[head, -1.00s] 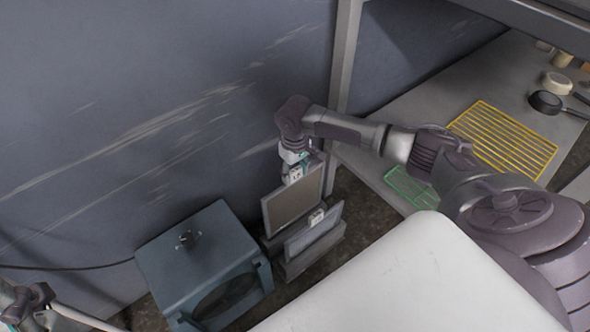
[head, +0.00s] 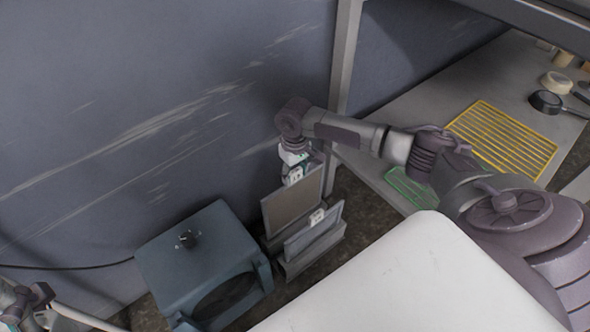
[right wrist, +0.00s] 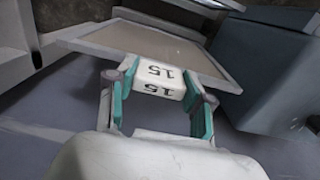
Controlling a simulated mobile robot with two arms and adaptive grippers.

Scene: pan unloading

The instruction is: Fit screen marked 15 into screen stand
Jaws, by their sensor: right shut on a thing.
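The screen marked 15 (head: 292,209) is a flat framed panel with a brown-grey face. It stands near upright over the rear part of the grey screen stand (head: 316,257). Whether its lower edge is seated in a slot cannot be told. My right gripper (head: 294,165) is above it, shut on its white tab. In the right wrist view, the teal finger pads lie on both sides of the tab printed 15 (right wrist: 158,80), and the panel extends beyond. My left gripper (head: 22,305) is partly in view at the lower left corner; its fingers are unclear.
Another screen (head: 312,236) with a white tab stands in the front part of the stand. A blue-grey stool-like box (head: 190,240) stands close to the left. A scratched wall (head: 170,120) is behind. A shelf with a yellow rack (head: 503,138) and green rack (head: 408,187) is right.

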